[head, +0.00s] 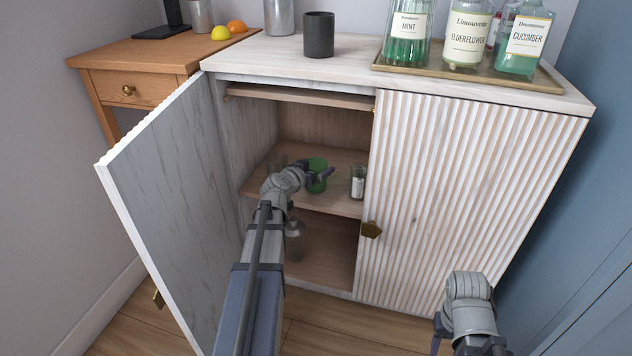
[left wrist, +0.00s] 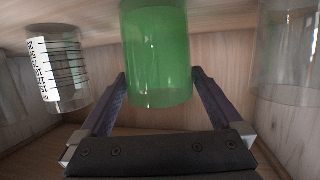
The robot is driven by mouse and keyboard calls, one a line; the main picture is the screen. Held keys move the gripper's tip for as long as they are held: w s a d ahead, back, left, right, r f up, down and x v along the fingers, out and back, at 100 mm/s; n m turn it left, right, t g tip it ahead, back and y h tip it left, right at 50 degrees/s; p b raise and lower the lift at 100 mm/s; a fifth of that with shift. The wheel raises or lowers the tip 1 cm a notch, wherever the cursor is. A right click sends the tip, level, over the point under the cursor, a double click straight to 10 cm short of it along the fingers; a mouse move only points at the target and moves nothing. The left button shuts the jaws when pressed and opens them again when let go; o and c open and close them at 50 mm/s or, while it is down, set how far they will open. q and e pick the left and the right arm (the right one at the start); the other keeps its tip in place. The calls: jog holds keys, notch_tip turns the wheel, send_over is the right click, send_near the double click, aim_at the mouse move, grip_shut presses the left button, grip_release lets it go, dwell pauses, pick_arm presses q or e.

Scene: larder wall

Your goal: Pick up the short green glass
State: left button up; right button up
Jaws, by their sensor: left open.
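The short green glass (head: 316,168) stands on the middle shelf of the open left side of the cabinet. My left gripper (head: 322,180) reaches in at the front of it. In the left wrist view, which looks upside down, the green glass (left wrist: 156,50) is between the two spread fingers of the left gripper (left wrist: 158,76), with no clear grip on it. My arm hides part of the glass in the head view. My right gripper (head: 470,345) is at the bottom right, outside the cabinet, cut by the picture edge.
A small labelled jar (head: 358,182) stands right of the green glass, and a clear glass (left wrist: 288,55) stands on its other side. A bottle (head: 294,242) is on the lower shelf. The open door (head: 175,200) bounds the left; the closed ribbed door (head: 460,200) bounds the right.

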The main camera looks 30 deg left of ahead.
pick_arm(q)
jog(key=c, duration=1.3)
